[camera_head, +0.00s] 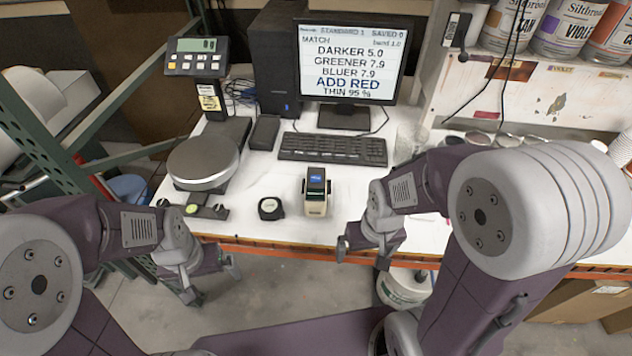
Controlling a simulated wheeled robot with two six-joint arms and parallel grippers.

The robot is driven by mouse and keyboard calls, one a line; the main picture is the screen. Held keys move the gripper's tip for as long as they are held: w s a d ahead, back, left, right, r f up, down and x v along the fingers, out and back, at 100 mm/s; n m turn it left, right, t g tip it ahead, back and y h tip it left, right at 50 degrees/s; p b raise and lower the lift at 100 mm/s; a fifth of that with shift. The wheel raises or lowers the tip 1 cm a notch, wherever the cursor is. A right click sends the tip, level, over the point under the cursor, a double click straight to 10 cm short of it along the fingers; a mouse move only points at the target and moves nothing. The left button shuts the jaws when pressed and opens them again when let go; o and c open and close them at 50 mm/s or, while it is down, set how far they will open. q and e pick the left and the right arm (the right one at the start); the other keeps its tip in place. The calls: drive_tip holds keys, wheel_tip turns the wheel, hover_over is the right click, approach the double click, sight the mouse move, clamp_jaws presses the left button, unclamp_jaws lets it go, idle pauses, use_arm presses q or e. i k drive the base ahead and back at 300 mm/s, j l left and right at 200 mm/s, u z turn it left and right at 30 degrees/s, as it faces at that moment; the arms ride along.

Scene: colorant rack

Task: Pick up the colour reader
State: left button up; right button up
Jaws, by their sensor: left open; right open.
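The colour reader (315,193) is a small beige and dark handheld device with a lit blue screen. It stands on the white bench top near the front edge, below the keyboard. My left gripper (213,282) is open and empty, in front of the bench edge and to the left of the reader. My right gripper (362,256) is open and empty, at the front edge of the bench, to the right of and nearer than the reader. Neither gripper touches the reader.
A small black round-cornered object (271,208) sits just left of the reader. A scale with a round pan (203,162) stands further left. A keyboard (332,149) and monitor (350,62) stand behind. Paint cans (565,25) fill a shelf at the upper right. An orange beam (300,250) runs along the bench front.

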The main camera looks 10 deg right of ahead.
sight(315, 192)
drive_tip(key=j+z, duration=0.2)
drive_tip(key=j, duration=0.2)
drive_tip(key=k+j+z, duration=0.2)
drive_tip(key=j, duration=0.25)
drive_tip(key=j+z, duration=0.2)
drive_tip(key=j, duration=0.2)
